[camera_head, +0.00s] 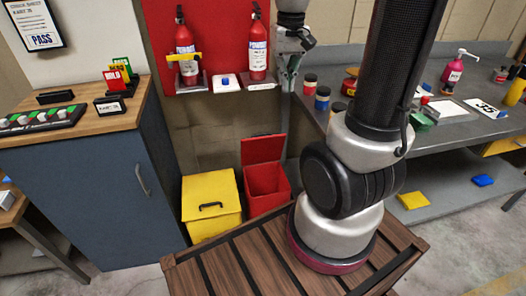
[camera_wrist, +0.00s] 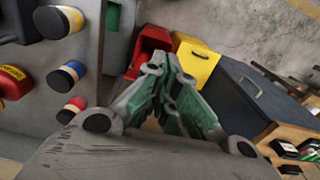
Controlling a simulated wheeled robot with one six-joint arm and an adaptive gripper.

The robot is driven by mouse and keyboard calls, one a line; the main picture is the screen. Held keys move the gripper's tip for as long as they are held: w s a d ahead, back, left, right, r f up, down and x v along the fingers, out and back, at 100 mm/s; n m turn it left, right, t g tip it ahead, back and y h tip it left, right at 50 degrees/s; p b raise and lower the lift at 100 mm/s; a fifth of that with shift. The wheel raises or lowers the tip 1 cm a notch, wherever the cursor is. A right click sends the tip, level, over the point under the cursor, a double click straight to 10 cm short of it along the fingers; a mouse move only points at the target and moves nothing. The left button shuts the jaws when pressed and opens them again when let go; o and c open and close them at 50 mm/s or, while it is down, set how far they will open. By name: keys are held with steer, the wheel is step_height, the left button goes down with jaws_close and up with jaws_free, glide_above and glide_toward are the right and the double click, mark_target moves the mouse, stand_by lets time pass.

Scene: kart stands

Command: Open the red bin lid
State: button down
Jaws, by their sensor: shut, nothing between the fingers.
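The red bin (camera_head: 268,185) stands on the floor between the yellow bin and the grey workbench. Its red lid (camera_head: 262,149) is raised and tilted back, and the bin's dark inside shows. In the wrist view the red bin (camera_wrist: 150,42) shows past my fingers, partly hidden by them. My gripper (camera_head: 288,84) is in the air well above the bin, in front of the red panel's right edge. It also shows in the wrist view (camera_wrist: 168,75), with its green-grey fingers shut and nothing between them. It is apart from the lid.
A yellow bin (camera_head: 211,203) with its lid down stands left of the red one. A blue cabinet (camera_head: 95,195) is at the left. The grey workbench (camera_head: 440,135) with jars is at the right. Two fire extinguishers (camera_head: 187,50) (camera_head: 257,48) hang behind.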

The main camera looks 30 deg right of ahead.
steer(key=s+a+r+n+t, duration=0.25)
steer(key=s+r, duration=0.25)
steer(key=s, duration=0.4)
steer(key=m+t+h, duration=0.7)
steer(key=m+h, duration=1.1)
steer(key=m, duration=1.4)
glide_toward(270, 141)
steer(key=s+d, duration=0.1)
steer(key=d, duration=0.2)
steer(key=shift+w+d+r, duration=0.2)
steer(key=shift+w, duration=0.6)
steer(key=shift+w+d+r, duration=0.15)
steer(key=shift+w+d, duration=0.05)
steer(key=shift+w, duration=0.6)
